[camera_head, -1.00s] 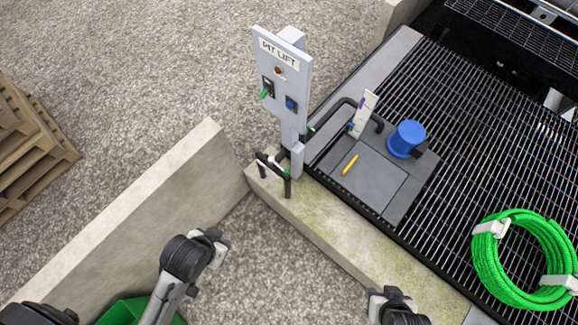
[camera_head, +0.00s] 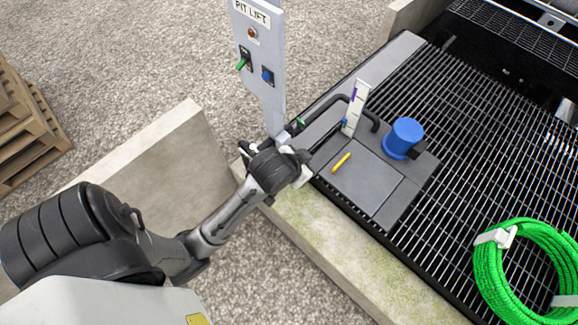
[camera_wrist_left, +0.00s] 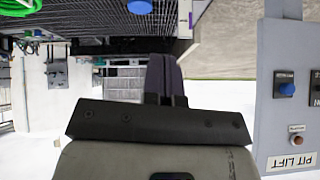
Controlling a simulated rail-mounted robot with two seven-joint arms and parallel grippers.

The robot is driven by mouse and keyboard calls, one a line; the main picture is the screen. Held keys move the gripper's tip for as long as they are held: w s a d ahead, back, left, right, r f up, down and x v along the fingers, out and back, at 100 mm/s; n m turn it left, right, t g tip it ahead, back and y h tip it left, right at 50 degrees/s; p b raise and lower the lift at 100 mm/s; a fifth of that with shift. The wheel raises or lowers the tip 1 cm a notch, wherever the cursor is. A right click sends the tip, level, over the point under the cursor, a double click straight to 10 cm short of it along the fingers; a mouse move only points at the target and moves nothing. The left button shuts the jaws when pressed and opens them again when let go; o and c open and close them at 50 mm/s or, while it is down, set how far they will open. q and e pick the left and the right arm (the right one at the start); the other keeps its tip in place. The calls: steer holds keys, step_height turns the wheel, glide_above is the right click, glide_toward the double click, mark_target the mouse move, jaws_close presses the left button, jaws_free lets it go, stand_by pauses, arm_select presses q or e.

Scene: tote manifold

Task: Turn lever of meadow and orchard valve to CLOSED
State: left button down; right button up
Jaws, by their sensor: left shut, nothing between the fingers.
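My left gripper shows in the left wrist view (camera_wrist_left: 164,75), its dark fingers together with nothing between them. In the head view my left wrist is in front of the foot of the grey PIT LIFT panel, and the fingertips cannot be made out. A small green lever (camera_head: 299,122) shows on the dark pipe just beyond the wrist. The lower pipework beside the post is mostly hidden by my arm. No meadow or orchard label is readable, and the lever's position is unclear. My right gripper is not in view.
The PIT LIFT panel (camera_head: 262,75) has a green switch (camera_head: 241,65) and a blue button (camera_head: 267,75). A blue cylinder (camera_head: 404,136), a yellow stick (camera_head: 341,162) and a white gauge plate (camera_head: 355,108) are beyond. A green hose coil (camera_head: 520,268) lies on the grating at right.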

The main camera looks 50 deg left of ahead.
mark_target(260, 154)
arm_select(q)
steer(key=w+a+f+n+g+y+b, duration=0.2)
steer(key=w+a+f+n+b, duration=0.4)
steer(key=w+a+b, duration=0.45)
steer(key=w+a+f+n+g+y+b, duration=0.15)
steer(key=w+a+f+n+b, duration=0.25)
steer(key=w+a+f+b, duration=0.6)
step_height(260, 154, down, 12)
steer(key=s+n+g+b, duration=0.3)
steer(key=n+g+b, duration=0.2)
steer(key=g+b, duration=0.15)
steer(key=s+a+f+n+g, duration=0.3)
steer(key=s+f+n, duration=0.1)
steer(key=s+f, duration=0.5)
steer(key=shift+s+a+g, duration=0.4)
steer(key=shift+s, duration=0.45)
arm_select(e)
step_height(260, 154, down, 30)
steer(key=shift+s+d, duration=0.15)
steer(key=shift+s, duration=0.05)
